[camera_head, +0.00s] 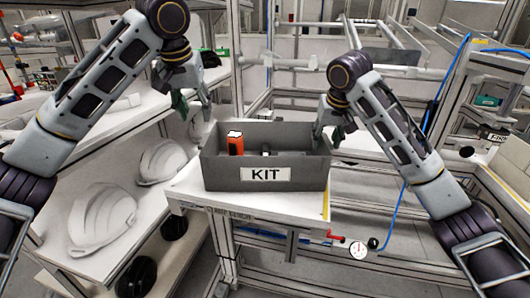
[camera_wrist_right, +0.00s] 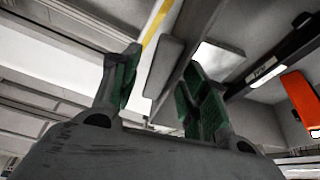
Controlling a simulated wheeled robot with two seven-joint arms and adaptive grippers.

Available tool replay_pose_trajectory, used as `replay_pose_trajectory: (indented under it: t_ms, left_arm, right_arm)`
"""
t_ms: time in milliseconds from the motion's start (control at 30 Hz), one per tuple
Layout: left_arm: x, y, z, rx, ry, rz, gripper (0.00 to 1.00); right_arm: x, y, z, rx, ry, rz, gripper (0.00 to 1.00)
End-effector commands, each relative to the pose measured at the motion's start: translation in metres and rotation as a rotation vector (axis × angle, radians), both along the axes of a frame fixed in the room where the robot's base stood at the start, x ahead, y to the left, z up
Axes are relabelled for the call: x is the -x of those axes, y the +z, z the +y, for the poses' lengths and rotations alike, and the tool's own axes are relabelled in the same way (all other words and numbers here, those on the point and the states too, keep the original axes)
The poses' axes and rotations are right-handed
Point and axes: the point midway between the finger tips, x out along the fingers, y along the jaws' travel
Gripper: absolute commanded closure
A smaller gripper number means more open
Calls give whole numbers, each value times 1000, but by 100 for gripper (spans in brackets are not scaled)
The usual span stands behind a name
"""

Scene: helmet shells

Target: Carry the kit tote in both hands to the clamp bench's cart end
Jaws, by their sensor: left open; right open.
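The grey kit tote (camera_head: 310,176), with a white KIT label on its front, sits upright on a white bench top (camera_head: 190,190). An orange item (camera_head: 235,144) stands inside at its left; a small item lies near its middle. My left gripper (camera_head: 193,106) is open and empty, above and left of the tote, apart from it. My right gripper (camera_head: 329,134) is open at the tote's right end wall. In the right wrist view its green-padded fingers (camera_wrist_right: 160,88) are spread on either side of the grey wall; I cannot tell whether they touch it.
White helmet shells (camera_head: 102,215) lie on a shelf at the left, close to the bench. A gauge (camera_head: 358,250) and a red-handled fitting (camera_head: 336,237) are below the bench's right edge. Metal frames stand behind and at the right.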

Motion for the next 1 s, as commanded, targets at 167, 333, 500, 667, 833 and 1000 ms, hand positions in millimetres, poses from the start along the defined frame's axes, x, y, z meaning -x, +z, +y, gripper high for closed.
replay_pose_trajectory:
  t_ms: [167,333,500,667,833,1000]
  left_arm:
    - [0,0,0,0,0,0,56]
    - [0,0,0,0,0,0,56]
    - [0,0,0,0,0,0,56]
    - [0,0,0,0,0,0,56]
    - [0,0,0,0,0,0,56]
    - [0,0,0,0,0,0,56]
  right_arm:
    - [3,10,-1,1,-1,-3,56]
    - [8,22,-1,1,-1,-3,56]
    - [13,34,-1,1,0,-3,56]
    - [18,46,-1,1,-2,-3,56]
    - [23,57,-1,1,0,-2,56]
    - [28,70,-1,1,-1,-3,56]
